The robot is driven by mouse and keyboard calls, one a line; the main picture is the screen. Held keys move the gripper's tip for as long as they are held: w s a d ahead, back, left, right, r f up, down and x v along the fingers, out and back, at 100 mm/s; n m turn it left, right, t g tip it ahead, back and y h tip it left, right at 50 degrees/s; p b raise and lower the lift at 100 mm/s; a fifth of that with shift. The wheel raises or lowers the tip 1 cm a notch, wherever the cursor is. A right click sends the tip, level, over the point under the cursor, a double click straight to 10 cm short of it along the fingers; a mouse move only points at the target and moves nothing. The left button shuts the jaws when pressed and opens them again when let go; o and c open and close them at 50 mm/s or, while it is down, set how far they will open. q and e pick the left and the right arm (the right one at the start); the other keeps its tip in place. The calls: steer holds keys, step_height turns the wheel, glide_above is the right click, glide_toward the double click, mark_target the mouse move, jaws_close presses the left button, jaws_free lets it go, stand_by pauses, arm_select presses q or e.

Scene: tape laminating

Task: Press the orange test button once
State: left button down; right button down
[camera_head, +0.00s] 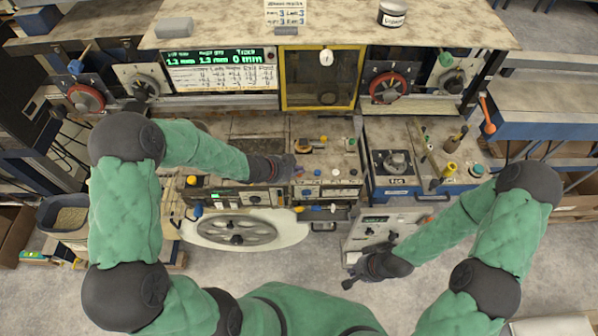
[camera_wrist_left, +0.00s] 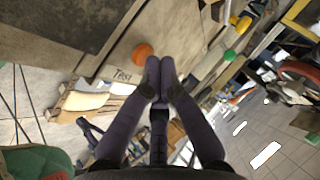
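The orange test button (camera_wrist_left: 143,53) is a round knob on a pale panel in the left wrist view, with a TEST label (camera_wrist_left: 122,75) beside it. My left gripper (camera_wrist_left: 160,62) has its two fingers together with nothing between them. Its tips lie just right of the button in that picture, and I cannot tell whether they touch the panel. In the head view my left gripper (camera_head: 296,168) is over the middle of the machine's front panel, and I cannot make out the button clearly there. My right gripper (camera_head: 350,274) hangs low in front of the white cabinet, too small to read.
A large grey handwheel (camera_head: 236,232) sits below the left forearm. A green-lit display (camera_head: 220,68) and a yellow-framed window (camera_head: 321,78) stand behind. A blue unit (camera_head: 396,184) with knobs is to the right. Several other knobs and levers crowd the panel.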

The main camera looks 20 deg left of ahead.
arm_select(q)
steer(key=shift+r, duration=0.1)
steer(key=shift+r+p, duration=0.85)
step_height(320, 180, up, 5)
steer(key=p, duration=0.4)
steer(key=shift+p, duration=0.3)
stand_by(0.7)
